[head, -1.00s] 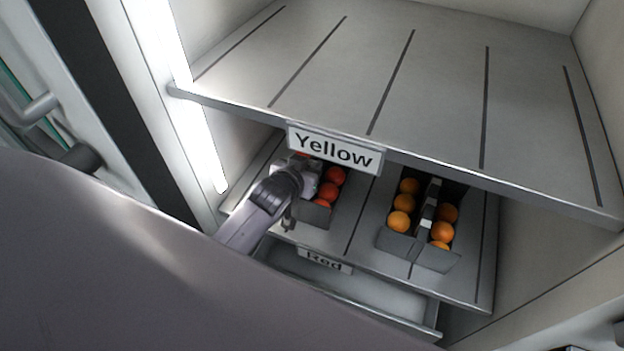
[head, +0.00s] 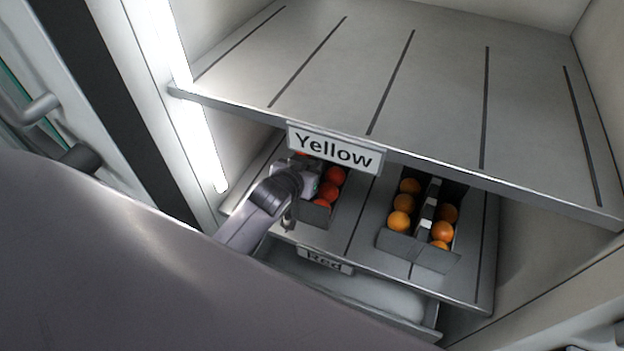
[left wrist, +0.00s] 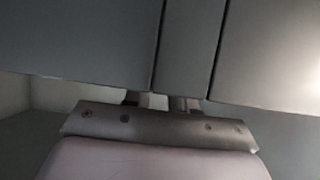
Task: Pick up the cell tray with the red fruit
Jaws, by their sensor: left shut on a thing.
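The cell tray with red fruit (head: 316,214) stands on the lower shelf, left of its middle. Several red fruits (head: 326,191) show in it; its far end is hidden by the upper shelf and the Yellow sign. My left gripper (head: 308,184) is at the tray's left and middle, shut on the tray, though its fingertips are largely hidden in the head view. In the left wrist view two finger parts (left wrist: 162,101) show below a dark surface that fills the top. My right gripper is not in view.
A second cell tray (head: 399,243) with orange fruit stands to the right on the same lower shelf (head: 355,245). The empty upper shelf (head: 430,90), with its Yellow sign (head: 335,149), overhangs both trays. A Red sign (head: 324,260) hangs on the lower shelf's front edge.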

